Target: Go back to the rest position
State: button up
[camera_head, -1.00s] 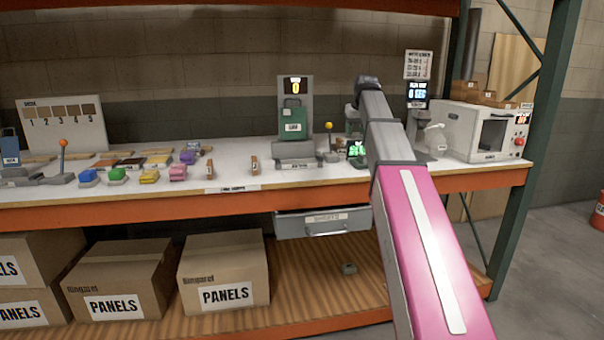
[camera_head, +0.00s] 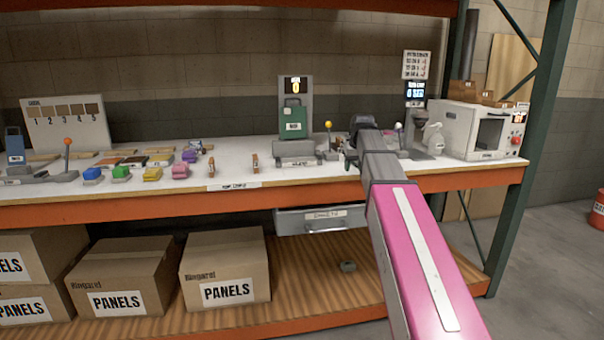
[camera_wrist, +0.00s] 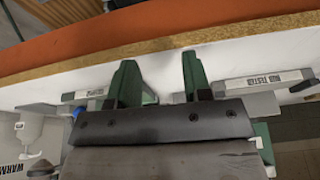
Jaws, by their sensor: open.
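My gripper (camera_wrist: 158,78) shows in the wrist view as two green fingers standing apart with nothing between them. Beyond the fingertips are the white table top and its orange front edge. In the head view my pink and grey arm reaches over the front edge of the workbench (camera_head: 240,186). The wrist end is above the bench top, between the green device and the white oven-like box. The gripper itself is mostly hidden there behind my arm.
A green device with a display (camera_head: 293,120) stands left of my arm. A white oven-like box (camera_head: 480,130) stands to the right. Small coloured blocks (camera_head: 121,172) lie at the left. A drawer (camera_head: 325,219) hangs below the bench edge.

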jog(key=s+f+g, duration=0.1)
jog(key=s+f, duration=0.8)
jog(key=f, duration=0.3)
jog(key=s+f+m+g, duration=0.1)
jog(key=s+f, duration=0.8)
jog(key=f, duration=0.4)
jog(key=s+f+g, duration=0.1)
jog(key=s+f, duration=0.8)
jog(key=f, duration=0.3)
jog(key=shift+s+a+f+m+g+h, duration=0.3)
jog(key=shift+a+f, duration=0.05)
jog(key=shift+f, duration=0.05)
